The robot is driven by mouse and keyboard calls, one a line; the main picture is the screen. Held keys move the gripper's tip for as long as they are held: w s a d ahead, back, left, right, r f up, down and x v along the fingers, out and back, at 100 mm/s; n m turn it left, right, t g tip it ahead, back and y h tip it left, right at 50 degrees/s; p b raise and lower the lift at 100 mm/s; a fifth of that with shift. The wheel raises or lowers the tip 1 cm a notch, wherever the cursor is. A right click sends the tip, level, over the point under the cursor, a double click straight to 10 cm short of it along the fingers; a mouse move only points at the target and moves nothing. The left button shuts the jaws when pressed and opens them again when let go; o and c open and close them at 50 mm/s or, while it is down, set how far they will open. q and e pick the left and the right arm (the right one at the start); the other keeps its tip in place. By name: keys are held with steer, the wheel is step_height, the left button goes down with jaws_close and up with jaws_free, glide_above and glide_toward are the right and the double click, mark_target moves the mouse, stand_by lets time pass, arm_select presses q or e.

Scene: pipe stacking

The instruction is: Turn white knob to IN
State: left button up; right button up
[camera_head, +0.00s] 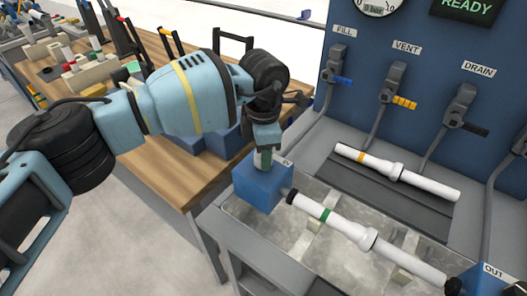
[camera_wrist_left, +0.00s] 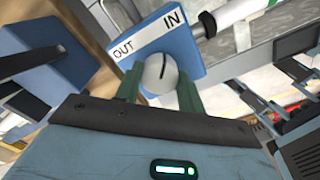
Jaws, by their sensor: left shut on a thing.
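The white knob (camera_wrist_left: 160,78) sits on the blue block (camera_wrist_left: 165,42) in the left wrist view, beside a white label reading OUT and IN. A dark line on the knob's face points roughly up the picture, toward the label; which word it marks I cannot tell. My left gripper (camera_wrist_left: 158,86) is shut on the knob, with one green finger on each side. My right gripper is not in view.
A white pipe with a green band (camera_head: 345,228) runs from this block toward another blue block labelled OUT (camera_head: 494,272). Another white pipe (camera_head: 398,172) lies on the dark grooved rack. A blue panel with FILL, VENT and DRAIN valves rises behind. A wooden table (camera_head: 165,165) stands left.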

arm_select(q)
steer(key=m+b, duration=0.1)
steer(key=m, duration=0.4)
steer(key=shift+f, duration=0.1)
steer(key=shift+m, duration=0.6)
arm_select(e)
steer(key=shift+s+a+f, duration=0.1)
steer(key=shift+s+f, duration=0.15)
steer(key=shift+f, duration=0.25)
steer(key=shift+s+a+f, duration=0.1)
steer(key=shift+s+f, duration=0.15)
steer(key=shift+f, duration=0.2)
arm_select(q)
steer(key=shift+m+b, duration=0.3)
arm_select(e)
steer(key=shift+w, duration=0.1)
arm_select(q)
steer(key=o, duration=1)
steer(key=shift+c, duration=0.2)
steer(key=shift+r, duration=4)
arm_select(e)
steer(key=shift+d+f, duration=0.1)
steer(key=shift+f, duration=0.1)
